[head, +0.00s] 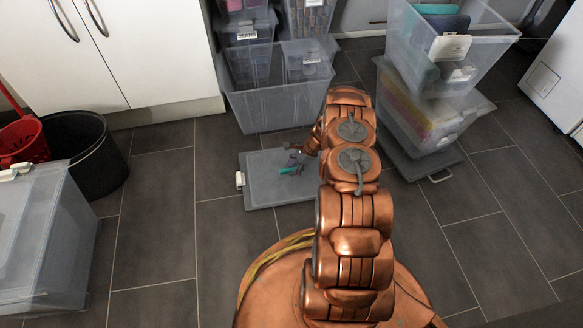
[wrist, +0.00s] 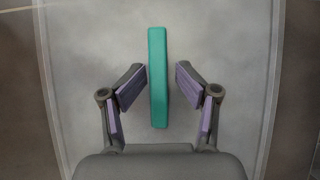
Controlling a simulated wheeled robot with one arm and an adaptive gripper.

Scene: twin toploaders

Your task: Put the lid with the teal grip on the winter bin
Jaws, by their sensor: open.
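The flat grey translucent lid (head: 257,176) lies on the tiled floor ahead of my base, with a white clip on its left edge. Its teal grip (head: 291,170) is a raised bar near the middle. In the wrist view the lid (wrist: 85,60) fills most of the picture and the teal grip (wrist: 158,45) stands upright in it. My gripper (wrist: 161,82) is open, with one purple-padded finger on each side of the grip and a gap on both sides. In the head view my gripper (head: 294,158) is small and partly hidden by my arm. I cannot read which bin is marked winter.
A large open bin (head: 265,112) holding smaller containers stands behind the lid. At right, an open filled bin (head: 410,45) sits on another bin (head: 415,125). A clear bin (head: 45,240) is at left, near a black basket (head: 95,170). Floor beside the lid is clear.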

